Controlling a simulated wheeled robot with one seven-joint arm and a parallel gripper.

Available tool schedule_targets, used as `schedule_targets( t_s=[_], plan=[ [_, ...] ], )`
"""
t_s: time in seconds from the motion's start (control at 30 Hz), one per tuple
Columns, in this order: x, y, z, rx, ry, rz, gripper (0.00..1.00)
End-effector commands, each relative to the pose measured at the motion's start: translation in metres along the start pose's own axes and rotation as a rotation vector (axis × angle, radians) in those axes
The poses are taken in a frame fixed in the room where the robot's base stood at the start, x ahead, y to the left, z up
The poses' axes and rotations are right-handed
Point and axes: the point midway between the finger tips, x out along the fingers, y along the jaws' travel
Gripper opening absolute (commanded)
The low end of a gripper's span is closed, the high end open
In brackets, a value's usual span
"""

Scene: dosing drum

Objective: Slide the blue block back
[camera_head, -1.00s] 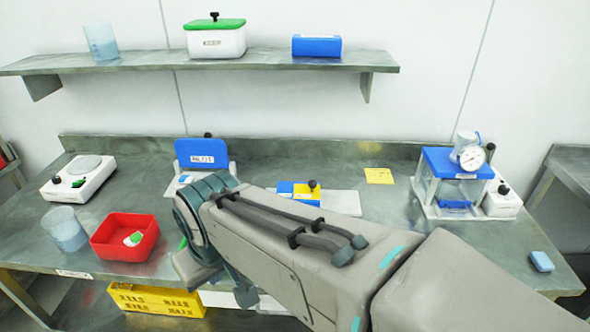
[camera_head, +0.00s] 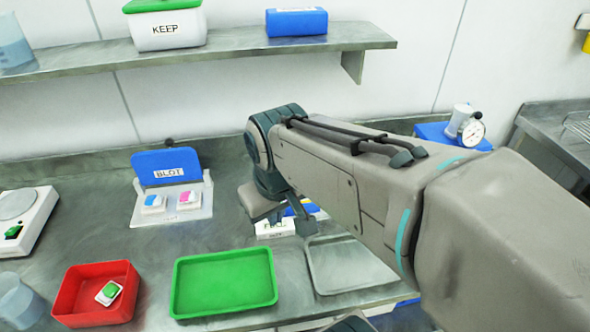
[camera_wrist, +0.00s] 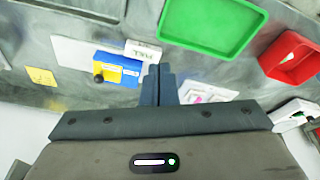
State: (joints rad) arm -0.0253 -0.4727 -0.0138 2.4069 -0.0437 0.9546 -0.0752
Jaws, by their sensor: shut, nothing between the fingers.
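The blue block (camera_wrist: 130,71) sits beside a yellow part (camera_wrist: 107,68) with a black knob (camera_wrist: 98,78) in the wrist view. A white piece marked FULL (camera_wrist: 143,50) is next to the block, and a pale plate (camera_wrist: 72,52) extends on the other side. In the head view my arm hides most of this; only a bit of the blue block (camera_head: 304,208) and the FULL label (camera_head: 275,228) show. My gripper (camera_wrist: 158,70) is shut and empty, its fingertips close beside the block in the wrist view. I cannot tell whether they touch it.
A green tray (camera_head: 225,282), a red tray (camera_head: 75,298) holding a small white-and-green item, and a grey tray (camera_head: 345,264) lie in front. A blotting stand (camera_head: 172,212) with a blue BLOT lid is left. A dial-gauge device (camera_head: 470,130) is behind my arm.

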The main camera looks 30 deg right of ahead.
Motion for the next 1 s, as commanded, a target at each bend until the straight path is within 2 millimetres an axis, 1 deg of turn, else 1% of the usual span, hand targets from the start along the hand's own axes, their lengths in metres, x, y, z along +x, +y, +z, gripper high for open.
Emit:
schedule_targets(
  t_s=[0.03, 0.17, 0.27, 0.3, 0.47, 0.6, 0.67, 0.8, 1.0],
  plan=[
    [0.005, 0.004, -0.012, -0.040, -0.035, 0.009, 0.00],
    [0.014, 0.019, -0.045, -0.165, -0.133, 0.042, 0.00],
    [0.025, 0.030, -0.071, -0.263, -0.212, 0.068, 0.00],
    [0.030, 0.034, -0.081, -0.301, -0.243, 0.078, 0.00],
    [0.056, 0.049, -0.121, -0.455, -0.378, 0.119, 0.00],
    [0.083, 0.059, -0.153, -0.586, -0.503, 0.154, 0.00],
    [0.097, 0.062, -0.167, -0.642, -0.558, 0.169, 0.00],
    [0.130, 0.068, -0.195, -0.764, -0.693, 0.203, 0.00],
    [0.175, 0.070, -0.226, -0.909, -0.871, 0.246, 0.00]
  ],
)
